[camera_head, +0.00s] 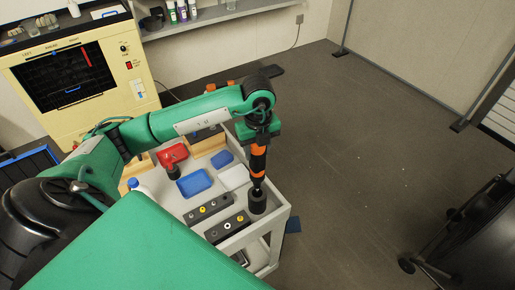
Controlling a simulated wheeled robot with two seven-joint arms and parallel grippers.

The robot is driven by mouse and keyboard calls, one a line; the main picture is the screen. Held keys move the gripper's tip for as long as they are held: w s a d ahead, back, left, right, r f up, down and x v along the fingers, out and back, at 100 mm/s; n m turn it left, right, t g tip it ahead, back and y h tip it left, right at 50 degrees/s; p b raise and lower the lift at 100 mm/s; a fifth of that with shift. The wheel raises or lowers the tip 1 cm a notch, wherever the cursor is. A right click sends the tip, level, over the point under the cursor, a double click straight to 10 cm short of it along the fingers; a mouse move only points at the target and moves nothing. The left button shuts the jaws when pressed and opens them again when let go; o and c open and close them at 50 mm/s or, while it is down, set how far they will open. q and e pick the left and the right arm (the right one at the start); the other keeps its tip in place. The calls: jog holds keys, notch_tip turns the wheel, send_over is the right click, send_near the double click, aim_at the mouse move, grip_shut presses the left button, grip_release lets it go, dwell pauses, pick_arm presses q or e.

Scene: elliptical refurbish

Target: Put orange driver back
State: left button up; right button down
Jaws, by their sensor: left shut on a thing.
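My left arm reaches over the cart from the left, and its gripper (260,138) points down at the cart's right side. It is shut on the orange driver (258,162), which has orange and black bands and hangs about upright below the jaws. The driver's lower end is just above or at a dark round holder (257,204) near the cart's right edge. I cannot tell whether the tip touches or enters it. The jaws and the driver's top are partly hidden by the wrist. My right gripper is not in view.
The pale cart (277,224) has a raised rim. On it are two dark blocks with holes, one farther (208,207) and one nearer (228,226), a blue tray (194,183), a white tray (235,177) and a red tray (172,154).

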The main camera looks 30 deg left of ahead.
aim_at(258, 169)
pick_arm(q)
jog(key=shift+f+b, duration=2.05)
jog(key=shift+f, duration=0.55)
jog(key=shift+f+b, duration=1.4)
jog(key=shift+f, duration=0.15)
jog(key=shift+f+b, duration=0.4)
jog(key=shift+b, duration=0.1)
jog(key=o, duration=1.5)
jog(key=shift+c, duration=0.2)
